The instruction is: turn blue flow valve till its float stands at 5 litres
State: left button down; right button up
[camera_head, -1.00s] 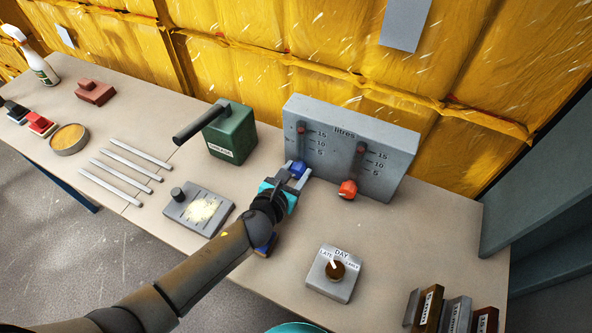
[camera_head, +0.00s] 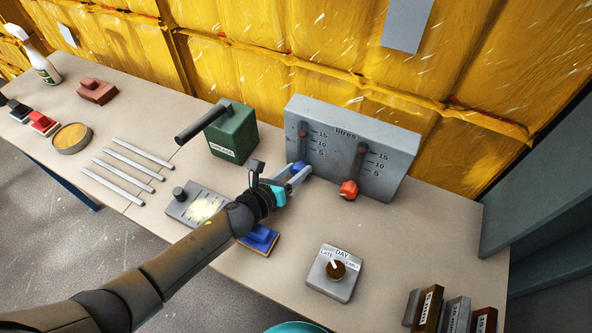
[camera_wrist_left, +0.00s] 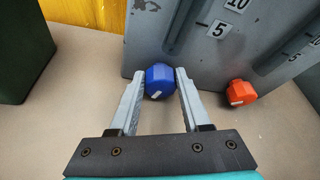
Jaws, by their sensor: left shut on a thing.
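The blue flow valve (camera_head: 297,167) sits low on the front of the grey gauge panel (camera_head: 395,179). It also shows in the left wrist view as a faceted blue knob (camera_wrist_left: 159,80) with a white mark low on its left. My left gripper (camera_head: 300,173) is shut on this knob, one finger on each side. Above the knob is a scale marked 15, 10 and 5 with a slotted tube (camera_head: 303,140). A red spot, seemingly the float, shows near the tube's top, around or above 15. My right gripper is not in view.
An orange valve (camera_head: 349,189) with its own scale is just right of the blue one. A green can (camera_head: 232,138) stands to the left. A grey dial box (camera_head: 333,273) and a blue block (camera_head: 259,238) lie nearer. Bare table lies between the dial box and the panel.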

pick_arm(q)
jog(key=shift+n, duration=0.4)
jog(key=shift+a+h, duration=0.1)
jog(key=shift+h, duration=0.3)
jog(key=shift+c, duration=1.8)
grip_release()
notch_tip(320, 180, up, 20)
jog(key=p, duration=1)
jog(key=shift+f, duration=0.1)
